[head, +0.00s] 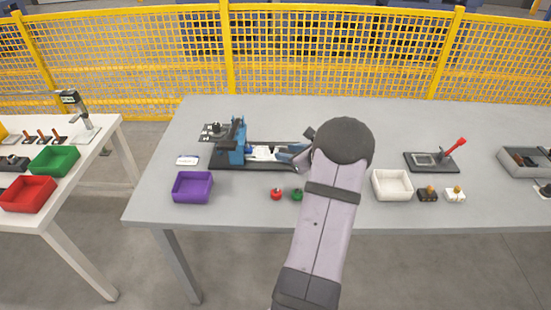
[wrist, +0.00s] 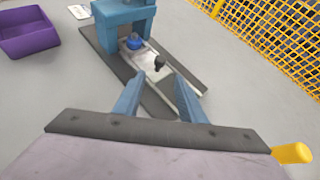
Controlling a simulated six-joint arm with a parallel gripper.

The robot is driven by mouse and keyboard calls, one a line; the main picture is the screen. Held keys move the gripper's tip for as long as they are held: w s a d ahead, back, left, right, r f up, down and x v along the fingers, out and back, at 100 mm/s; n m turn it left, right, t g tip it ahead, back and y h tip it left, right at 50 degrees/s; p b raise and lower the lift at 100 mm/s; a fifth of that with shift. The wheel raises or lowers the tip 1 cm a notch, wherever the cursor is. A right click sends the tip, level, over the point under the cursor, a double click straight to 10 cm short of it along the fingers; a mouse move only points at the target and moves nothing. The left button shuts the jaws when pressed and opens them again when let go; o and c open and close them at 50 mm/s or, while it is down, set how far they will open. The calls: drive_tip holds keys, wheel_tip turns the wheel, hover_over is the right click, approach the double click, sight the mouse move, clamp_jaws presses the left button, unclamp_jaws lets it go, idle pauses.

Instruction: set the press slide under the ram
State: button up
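The blue press (head: 237,148) stands at the left of the grey table on a dark base rail (head: 225,166). It also shows at the top of the wrist view (wrist: 124,16). The pale press slide (head: 262,153) lies on the rail, in front of the press opening; in the wrist view the slide (wrist: 146,66) carries a blue part (wrist: 134,42) at its press end and a black knob (wrist: 160,62). My gripper (wrist: 158,75) is open, its two blue-grey fingers apart on either side of the knob's line. Whether the tips flank the knob, I cannot tell. My arm hides the rail's right end in the head view.
A purple bin (head: 193,187), a white card (head: 187,160), and red (head: 277,194) and green (head: 297,195) buttons are near the press. A white bin (head: 392,185) and a red-levered fixture (head: 432,161) stand right. A yellow fence (head: 300,50) runs behind.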

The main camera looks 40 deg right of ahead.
sight(272, 146)
drive_tip(key=shift+d+f+t+y+b, duration=0.15)
drive_tip(key=shift+d+t+y+b, duration=0.15)
drive_tip(key=shift+t+b, duration=0.1)
drive_tip(key=shift+r+t+y, duration=0.3)
drive_tip(key=shift+r+t, duration=0.1)
drive_tip(key=shift+r, duration=0.1)
drive_tip(key=shift+p+x, duration=0.55)
drive_tip(key=shift+x, duration=3.15)
drive_tip(key=shift+c, duration=0.2)
clamp_jaws()
